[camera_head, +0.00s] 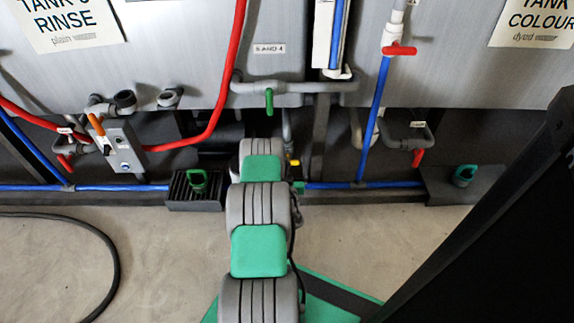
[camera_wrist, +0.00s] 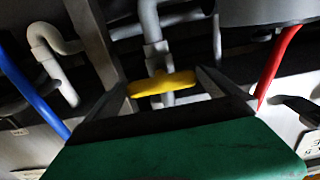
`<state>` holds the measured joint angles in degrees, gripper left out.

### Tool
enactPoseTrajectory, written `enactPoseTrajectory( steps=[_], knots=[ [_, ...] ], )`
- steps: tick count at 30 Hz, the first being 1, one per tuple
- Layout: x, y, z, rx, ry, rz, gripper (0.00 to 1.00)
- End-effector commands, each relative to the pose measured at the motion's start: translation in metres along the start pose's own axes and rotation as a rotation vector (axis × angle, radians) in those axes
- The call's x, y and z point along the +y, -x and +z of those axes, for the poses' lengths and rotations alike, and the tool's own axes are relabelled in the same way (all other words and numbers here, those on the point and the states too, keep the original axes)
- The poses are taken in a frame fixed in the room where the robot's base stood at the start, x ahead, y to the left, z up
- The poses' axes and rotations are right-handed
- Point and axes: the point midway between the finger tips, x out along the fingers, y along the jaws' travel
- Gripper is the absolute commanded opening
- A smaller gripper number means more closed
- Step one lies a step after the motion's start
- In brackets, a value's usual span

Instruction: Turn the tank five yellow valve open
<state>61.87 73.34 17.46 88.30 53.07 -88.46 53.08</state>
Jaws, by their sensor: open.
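The yellow valve handle (camera_wrist: 162,84) lies nearly level across a grey pipe in the wrist view. In the head view only a small yellow piece (camera_head: 294,162) shows, just right of my arm's far end. My gripper (camera_wrist: 163,80) is open, with one dark finger on each side of the yellow handle, near its two ends. I cannot tell whether either finger touches it. In the head view my arm hides the gripper and most of the valve.
A green handle (camera_head: 269,102) hangs above my arm's end. Red handles (camera_head: 418,157) and an orange handle (camera_head: 97,124) are to the sides. Blue pipes (camera_head: 370,120) and a red hose (camera_head: 222,100) run near the tanks. A black hose (camera_head: 112,255) lies on the floor at left.

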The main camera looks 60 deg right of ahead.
Motion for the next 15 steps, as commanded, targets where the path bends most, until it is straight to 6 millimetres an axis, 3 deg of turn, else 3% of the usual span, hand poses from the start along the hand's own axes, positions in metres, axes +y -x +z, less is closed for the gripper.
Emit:
enactPoseTrajectory(
  steps=[15],
  knots=[
    [-0.0017, -0.0070, -0.0006, 0.001, 0.000, -0.001, 0.98]
  ],
)
